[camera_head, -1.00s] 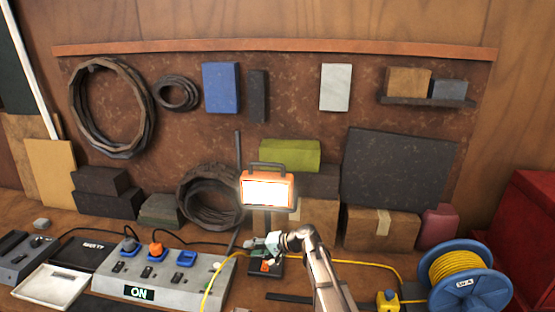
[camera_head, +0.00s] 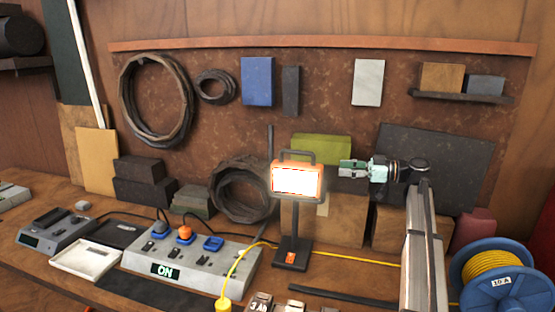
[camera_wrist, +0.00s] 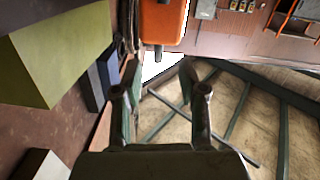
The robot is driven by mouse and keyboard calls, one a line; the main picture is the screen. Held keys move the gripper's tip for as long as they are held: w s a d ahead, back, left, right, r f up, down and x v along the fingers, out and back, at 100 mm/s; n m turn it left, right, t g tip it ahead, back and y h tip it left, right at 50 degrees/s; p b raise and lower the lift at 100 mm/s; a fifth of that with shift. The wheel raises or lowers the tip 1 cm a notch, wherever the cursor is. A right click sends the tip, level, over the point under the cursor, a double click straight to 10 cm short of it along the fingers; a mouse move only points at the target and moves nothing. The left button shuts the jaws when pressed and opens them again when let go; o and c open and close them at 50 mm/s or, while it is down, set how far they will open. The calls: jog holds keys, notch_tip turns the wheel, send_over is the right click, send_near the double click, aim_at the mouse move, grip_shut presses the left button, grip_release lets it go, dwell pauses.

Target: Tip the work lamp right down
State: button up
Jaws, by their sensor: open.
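The work lamp (camera_head: 297,181) stands upright on its black base (camera_head: 291,254), with an orange housing, a dark handle on top and a lit white face turned to the front. My gripper (camera_head: 346,168) is open just to the right of the lamp head, at about its height, and looks empty. In the wrist view the orange lamp housing (camera_wrist: 163,20) is at the top centre, ahead of the open fingers (camera_wrist: 160,95). A gap seems to lie between the fingers and the lamp, though the exact distance is hard to tell.
A grey power strip (camera_head: 190,262) showing ON stands left of the lamp. A yellow cable (camera_head: 350,259) runs behind the base to a blue reel (camera_head: 505,272) at right. Boxes (camera_head: 335,220) and a green block (camera_head: 320,148) stand behind; it also shows in the wrist view (camera_wrist: 55,55).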

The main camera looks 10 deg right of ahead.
notch_tip(320, 180, up, 4)
jog(key=p, duration=0.6)
send_near(298, 152)
jog(key=shift+n+y, duration=0.4)
jog(key=x, duration=0.9)
jog(key=shift+w+d+f, duration=0.2)
jog(key=shift+w+f, duration=0.2)
jog(key=shift+w+a+f, duration=0.1)
jog(key=shift+w+a, duration=0.15)
jog(key=shift+a, duration=0.35)
grip_shut()
